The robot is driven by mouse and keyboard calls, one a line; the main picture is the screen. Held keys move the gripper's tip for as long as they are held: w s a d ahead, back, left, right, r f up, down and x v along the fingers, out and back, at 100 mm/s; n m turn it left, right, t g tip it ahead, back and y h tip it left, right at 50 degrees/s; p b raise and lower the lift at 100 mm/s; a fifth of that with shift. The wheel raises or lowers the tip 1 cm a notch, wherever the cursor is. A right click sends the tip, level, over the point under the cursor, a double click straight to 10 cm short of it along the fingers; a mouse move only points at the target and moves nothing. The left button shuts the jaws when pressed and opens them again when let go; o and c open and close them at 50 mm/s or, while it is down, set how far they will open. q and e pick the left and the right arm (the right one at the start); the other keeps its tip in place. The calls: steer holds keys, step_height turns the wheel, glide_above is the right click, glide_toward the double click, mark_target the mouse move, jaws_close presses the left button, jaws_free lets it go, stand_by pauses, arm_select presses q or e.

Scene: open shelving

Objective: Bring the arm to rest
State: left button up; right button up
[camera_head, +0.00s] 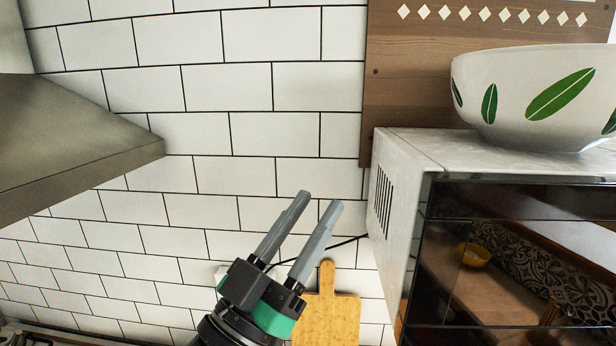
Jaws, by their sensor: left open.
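My left gripper (318,199) is in the lower middle of the head view, pointing up and to the right. Its two grey fingers are apart with nothing between them. White wall tiles show behind them. The gripper's black and green body partly covers a wooden cutting board (328,312). My right gripper is not in this view.
A microwave (405,170) with a dark glossy front stands at the right, close to the fingers. A white bowl with green leaves (540,95) sits on it. A range hood (70,140) juts in at the left. A dark cable runs behind the fingers.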

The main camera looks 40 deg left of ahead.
arm_select(q)
steer(key=s+d+r+m+t+h, duration=0.1)
steer(key=s+d+r+t+h, duration=0.1)
steer(key=s+d+r, duration=0.3)
step_height(320, 180, up, 4)
steer(key=shift+s+f+m+t+h, duration=0.25)
steer(key=shift+s+m+t+h, duration=0.2)
steer(key=shift+h, duration=0.45)
